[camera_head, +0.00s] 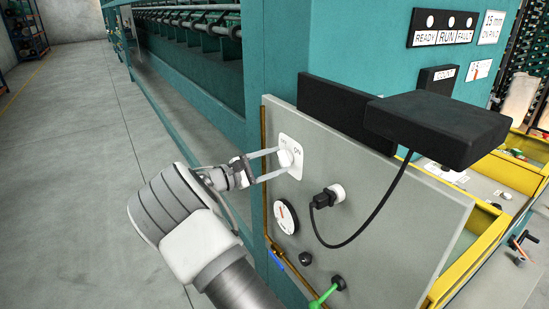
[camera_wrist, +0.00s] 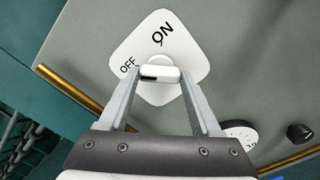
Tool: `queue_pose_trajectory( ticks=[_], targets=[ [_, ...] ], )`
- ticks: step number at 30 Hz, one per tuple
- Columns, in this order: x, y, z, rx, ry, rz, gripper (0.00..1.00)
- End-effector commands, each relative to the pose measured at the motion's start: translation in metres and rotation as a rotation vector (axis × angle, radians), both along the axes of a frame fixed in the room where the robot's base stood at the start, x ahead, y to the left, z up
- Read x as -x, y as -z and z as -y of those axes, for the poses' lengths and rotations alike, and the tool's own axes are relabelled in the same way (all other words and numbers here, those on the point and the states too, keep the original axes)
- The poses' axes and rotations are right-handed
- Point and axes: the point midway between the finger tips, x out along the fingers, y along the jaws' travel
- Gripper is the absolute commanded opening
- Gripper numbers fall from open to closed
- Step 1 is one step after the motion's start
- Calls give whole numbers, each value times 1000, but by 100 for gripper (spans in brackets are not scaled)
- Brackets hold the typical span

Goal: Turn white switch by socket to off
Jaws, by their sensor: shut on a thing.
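The white switch is a round knob with a raised grip bar (camera_wrist: 166,74) on a white plate (camera_wrist: 190,45) marked OFF and ON. In the head view the knob (camera_head: 285,158) sits on the upper left of the grey panel. My gripper (camera_wrist: 160,77) has its two fingers on either side of the grip bar and is shut on it. A dark mark shows on the bar's left part, towards the OFF side; I cannot tell the exact setting. The white socket (camera_head: 338,191) with a black plug (camera_head: 321,200) is below and right of the switch.
A black cable loops from the plug to a black box (camera_head: 437,125) jutting from the panel (camera_head: 400,235). A round dial (camera_head: 285,217), a black knob (camera_head: 305,259) and a green lever (camera_head: 325,294) are lower down. A brass pipe runs along the panel's left edge. Open floor (camera_head: 65,150) lies left.

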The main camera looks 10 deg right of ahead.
Motion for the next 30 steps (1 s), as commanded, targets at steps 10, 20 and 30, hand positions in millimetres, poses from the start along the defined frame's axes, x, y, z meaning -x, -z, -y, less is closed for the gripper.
queue_pose_trajectory(
  ticks=[10, 20, 30],
  targets=[
    [0, 0, 0, 19, 1, -47, 9],
    [0, 1, 0, 21, 1, -48, 69],
    [0, 0, 0, 19, 0, -45, 95]
  ],
)
